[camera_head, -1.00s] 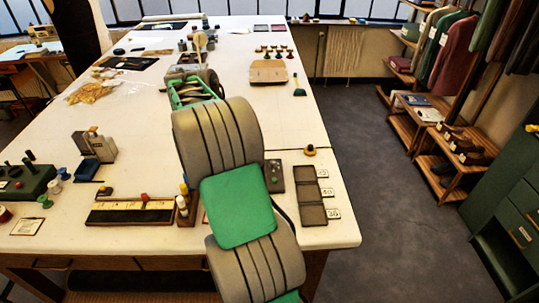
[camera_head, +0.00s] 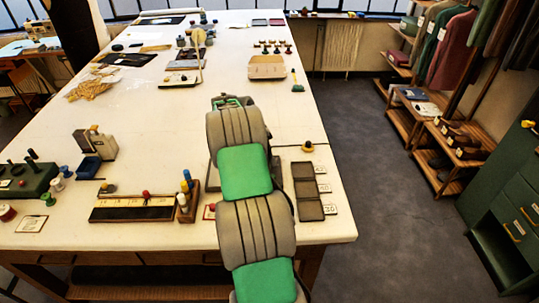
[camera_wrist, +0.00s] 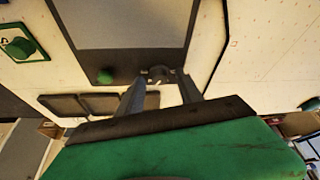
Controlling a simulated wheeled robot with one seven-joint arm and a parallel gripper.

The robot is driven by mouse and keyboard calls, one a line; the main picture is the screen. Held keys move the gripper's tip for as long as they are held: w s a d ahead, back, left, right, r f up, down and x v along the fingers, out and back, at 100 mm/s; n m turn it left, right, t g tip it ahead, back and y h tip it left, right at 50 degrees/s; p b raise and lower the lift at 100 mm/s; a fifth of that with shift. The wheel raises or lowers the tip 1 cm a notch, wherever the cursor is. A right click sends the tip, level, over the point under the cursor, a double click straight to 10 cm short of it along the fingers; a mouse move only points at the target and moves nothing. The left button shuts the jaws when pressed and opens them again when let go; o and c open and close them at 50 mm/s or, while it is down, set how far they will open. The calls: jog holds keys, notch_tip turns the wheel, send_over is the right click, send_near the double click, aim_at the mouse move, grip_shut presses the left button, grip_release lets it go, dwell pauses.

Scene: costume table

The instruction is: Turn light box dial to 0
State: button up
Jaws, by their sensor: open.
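In the wrist view, what looks like the light box, with a grey panel (camera_wrist: 125,25) in a dark frame, fills the top middle. In the head view my arm covers most of the box, and the fingertips are hidden.
A dark three-part tray (camera_head: 308,191) with number cards lies right of my arm; it also shows in the wrist view (camera_wrist: 90,103). A wooden holder with bottles (camera_head: 187,207) and a long dark-and-cream strip (camera_head: 130,208) lie to the left. A green knob on a plate (camera_wrist: 20,46) shows at the wrist view's left.

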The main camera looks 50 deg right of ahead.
jog(key=shift+c, duration=0.4)
grip_shut()
